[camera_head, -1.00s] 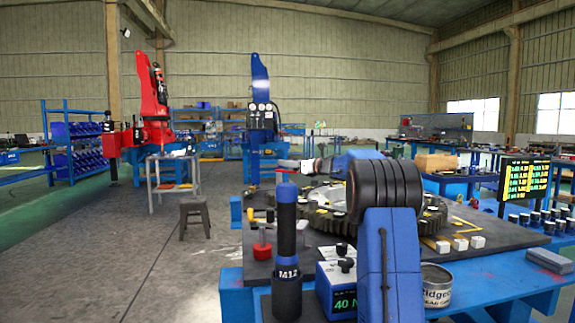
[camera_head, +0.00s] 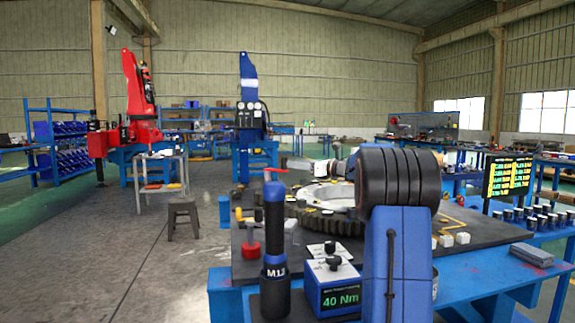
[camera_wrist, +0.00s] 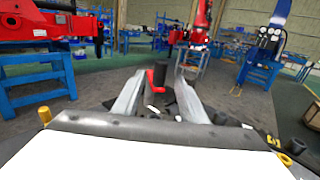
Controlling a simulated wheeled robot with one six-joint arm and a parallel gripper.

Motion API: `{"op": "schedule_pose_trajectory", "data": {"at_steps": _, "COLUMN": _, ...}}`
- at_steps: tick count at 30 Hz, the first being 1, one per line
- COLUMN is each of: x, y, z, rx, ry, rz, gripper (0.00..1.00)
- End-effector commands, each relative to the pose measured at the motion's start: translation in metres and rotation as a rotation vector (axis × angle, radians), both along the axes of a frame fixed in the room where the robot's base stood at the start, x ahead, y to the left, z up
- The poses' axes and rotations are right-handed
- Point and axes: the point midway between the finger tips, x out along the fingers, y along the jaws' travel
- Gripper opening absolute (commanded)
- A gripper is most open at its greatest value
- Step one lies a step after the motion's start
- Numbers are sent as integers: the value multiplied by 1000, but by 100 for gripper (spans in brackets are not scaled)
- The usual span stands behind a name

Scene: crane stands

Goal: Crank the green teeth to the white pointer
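A large grey toothed ring (camera_head: 345,226) lies flat on the dark plate of the blue bench, partly hidden behind my arm. Small yellow and white marks show on it; I cannot make out green teeth or a white pointer. In the wrist view, a red crank-like part (camera_wrist: 158,76) with a black upright cylinder (camera_wrist: 160,45) shows between and beyond the fingers. My gripper (camera_wrist: 160,92) has its two grey fingers apart, with no clear contact on the red part.
A blue and black M12 tool (camera_head: 274,245) stands at the bench front, beside a blue 40 Nm box (camera_head: 334,284). A red knob (camera_head: 250,248) is left of them. White blocks (camera_head: 462,238) lie right. A stool (camera_head: 182,218) stands on open floor left.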

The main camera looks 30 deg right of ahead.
Motion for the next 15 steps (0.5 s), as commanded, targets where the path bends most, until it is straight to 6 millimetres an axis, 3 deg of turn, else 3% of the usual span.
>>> {"op": "schedule_pose_trajectory", "data": {"at_steps": 6, "x": -38, "y": -14, "z": 0, "rx": 1, "ry": 0, "rz": -3, "gripper": 39}}
{"op": "schedule_pose_trajectory", "data": {"at_steps": 15, "x": -59, "y": -21, "z": 0, "rx": 0, "ry": -1, "rz": 0, "gripper": 39}}
